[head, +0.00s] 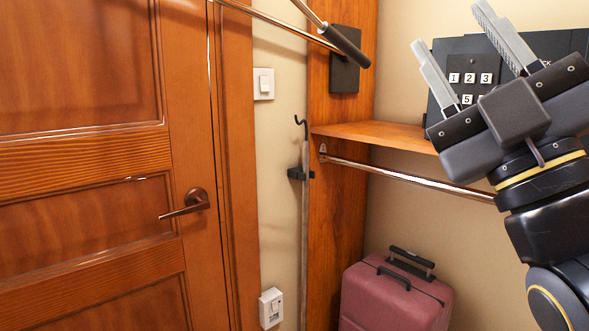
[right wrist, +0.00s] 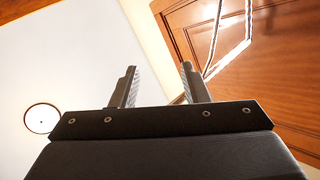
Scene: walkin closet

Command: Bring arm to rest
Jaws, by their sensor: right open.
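My right gripper (head: 462,62) is raised at the upper right of the head view, in front of a dark safe (head: 466,78) with a number keypad. Its two fingers stand apart with nothing between them, pointing up and to the left. In the right wrist view the same gripper (right wrist: 158,88) points up toward the ceiling and the top of a wooden door, and it is empty. My left gripper is not in view.
A wooden door (head: 90,230) with a dark handle (head: 187,204) fills the left. A wooden shelf (head: 385,134) has a metal clothes rail (head: 410,180) beneath it. A red suitcase (head: 390,302) stands below. A metal bar with a dark grip (head: 345,46) hangs at the top.

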